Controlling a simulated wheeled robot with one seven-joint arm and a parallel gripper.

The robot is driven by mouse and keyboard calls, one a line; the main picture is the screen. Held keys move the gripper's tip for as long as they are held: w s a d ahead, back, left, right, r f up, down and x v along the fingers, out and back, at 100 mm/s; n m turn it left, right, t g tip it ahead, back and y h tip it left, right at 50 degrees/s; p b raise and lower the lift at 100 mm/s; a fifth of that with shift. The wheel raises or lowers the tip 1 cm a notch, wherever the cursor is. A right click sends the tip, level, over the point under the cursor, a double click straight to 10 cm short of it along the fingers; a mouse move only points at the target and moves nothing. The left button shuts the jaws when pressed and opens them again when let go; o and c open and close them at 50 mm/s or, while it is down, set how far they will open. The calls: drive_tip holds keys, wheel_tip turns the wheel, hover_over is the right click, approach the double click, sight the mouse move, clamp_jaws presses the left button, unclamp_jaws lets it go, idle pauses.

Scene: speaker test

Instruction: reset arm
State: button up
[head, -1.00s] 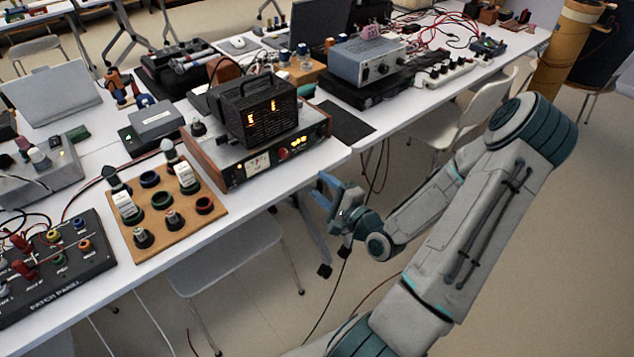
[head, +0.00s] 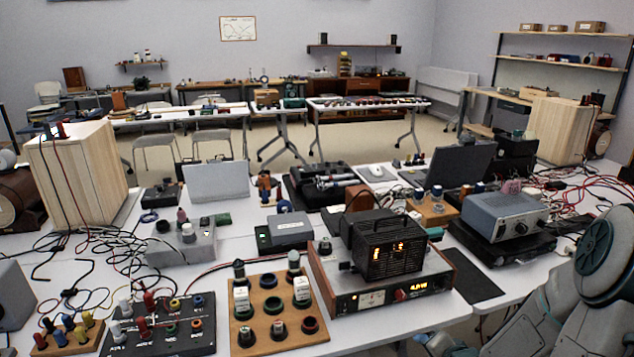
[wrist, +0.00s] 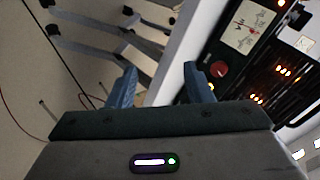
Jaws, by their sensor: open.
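My gripper (wrist: 160,88) shows in the wrist view with its two blue fingers apart and nothing between them. Beyond the fingers are the white table edge (wrist: 183,45) and the front of the amplifier with a dial and red knob (wrist: 219,69). In the head view my arm is at the lower right, off the front edge of the table. My gripper is mostly cut off at the bottom of that view.
The amplifier (head: 345,300) carries a black box with lit digits (head: 390,250). Left of it are a wooden knob board (head: 255,338) and a patch panel (head: 180,338). Two wooden speakers (head: 85,170) (head: 556,130) stand on the tables. Cables spread at left and right.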

drive_tip(key=s+a+r+n+g+h+p, duration=0.1)
drive_tip(key=s+r+n+g+h+p, duration=0.15)
drive_tip(key=r, duration=0.45)
drive_tip(key=s+a+r+n+g+h+p, duration=0.1)
drive_tip(key=s+a+r+n+g+h, duration=0.15)
drive_tip(key=r, duration=0.45)
drive_tip(key=s+a+r+n+g+y, duration=0.1)
drive_tip(key=s+a+r+n, duration=0.1)
drive_tip(key=s+a+r, duration=0.2)
drive_tip(key=s+a+r+n+y+p, duration=0.1)
drive_tip(key=s+a+r+n+y, duration=0.1)
drive_tip(key=s+r, duration=0.4)
drive_tip(key=s+a+n, duration=0.1)
drive_tip(key=s, duration=0.1)
drive_tip(key=shift+s+a+g+p, duration=0.3)
drive_tip(key=shift+a+g, duration=0.05)
drive_tip(key=shift+g, duration=0.05)
drive_tip(key=shift+c, duration=1.1)
